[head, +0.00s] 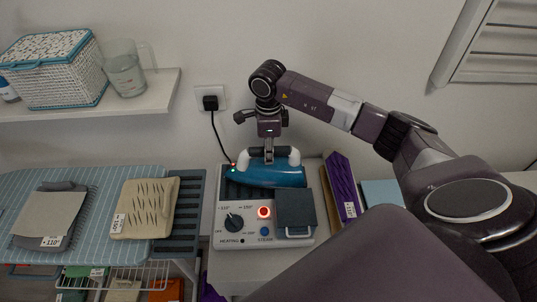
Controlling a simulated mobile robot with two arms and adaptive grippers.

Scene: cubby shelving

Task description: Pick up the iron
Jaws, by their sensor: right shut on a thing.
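The iron (270,176) has a blue body and a white handle. It sits at the back of a light grey ironing station (228,240), with a small glowing light at its left end. My right gripper (269,155) comes down from above and is shut on the iron's handle. The fingertips are partly hidden by the handle. I cannot tell whether the iron is touching the station or slightly raised. My left gripper does not show.
An ironing board (90,180) with folded cloths is at the left. A wall shelf (160,92) holds a basket (60,70) and a glass pitcher (124,70). A cord runs from the wall socket (210,98) to the iron. A purple item (342,185) stands right of the station.

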